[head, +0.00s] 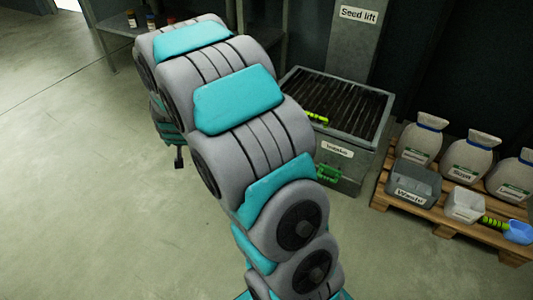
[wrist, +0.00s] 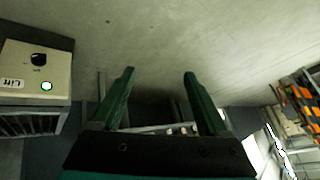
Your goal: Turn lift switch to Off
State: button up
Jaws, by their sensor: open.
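The lift switch (wrist: 39,60) is a small black knob on a pale box (wrist: 62,66) at the left edge of the wrist view. A green lamp (wrist: 46,86) and a "Lift" label (wrist: 12,83) are on the same face. The knob's exact setting is too small to read. My gripper (wrist: 158,74) is open and empty, with its two green fingers apart. The box lies to the left of the fingers, not between them, and nothing touches the knob. In the head view my arm hides most of the gripper, and the switch is not visible.
The head view shows the "Seed lift" column (head: 358,14) behind a grated hopper (head: 345,133) with a green handle. A pallet (head: 448,218) with sacks and bins stands at the right. Orange-marked shelving (wrist: 300,95) is at the wrist view's right. The floor at left is clear.

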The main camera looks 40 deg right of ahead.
jog(key=w+d+f+m+t+h+b, duration=0.1)
jog(key=w+d+f+m+h+b, duration=0.4)
jog(key=d+f, duration=0.9)
jog(key=s+d+f+m+g+h+b, duration=0.1)
jog(key=s+d+f+h, duration=0.35)
jog(key=d, duration=0.25)
jog(key=s+d+f+g+h+b, duration=0.1)
jog(key=s+d+f+h, duration=0.3)
jog(key=d+f+h, duration=0.25)
jog(key=b+x, duration=0.1)
jog(key=x, duration=0.6)
jog(key=shift+w+d+y, duration=0.2)
jog(key=shift+y, duration=0.1)
grip_shut()
